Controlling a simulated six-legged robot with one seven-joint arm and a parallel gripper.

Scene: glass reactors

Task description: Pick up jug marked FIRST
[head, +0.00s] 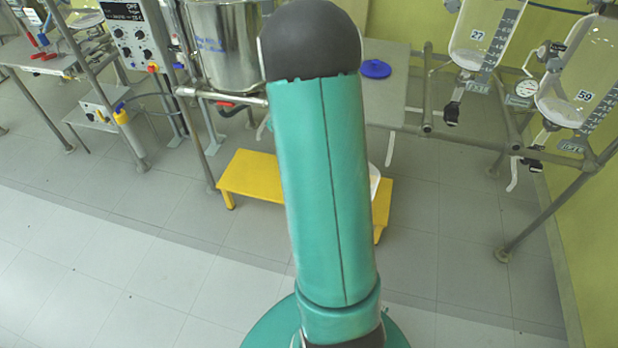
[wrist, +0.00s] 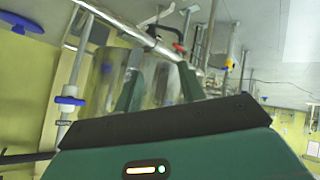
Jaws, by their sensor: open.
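I cannot make out a jug with the word FIRST in either view. In the head view my green arm covers the middle of the scene. A white container (head: 374,181) shows only partly behind my arm, by the yellow stool (head: 248,176); I cannot tell whether it is a jug. My gripper (wrist: 160,84) is in the wrist view with its two green fingers apart. I see nothing held between them. Behind the fingers are a shiny metal pipe and blurred vessel-like shapes. My gripper is hidden in the head view.
A steel vessel (head: 226,45) hangs in a pipe frame at upper left, beside a control box (head: 136,30). A blue lid (head: 375,69) lies on a grey table (head: 386,100). Glass reactors marked 27 (head: 480,40) and 59 (head: 582,85) hang at right. The front floor is clear.

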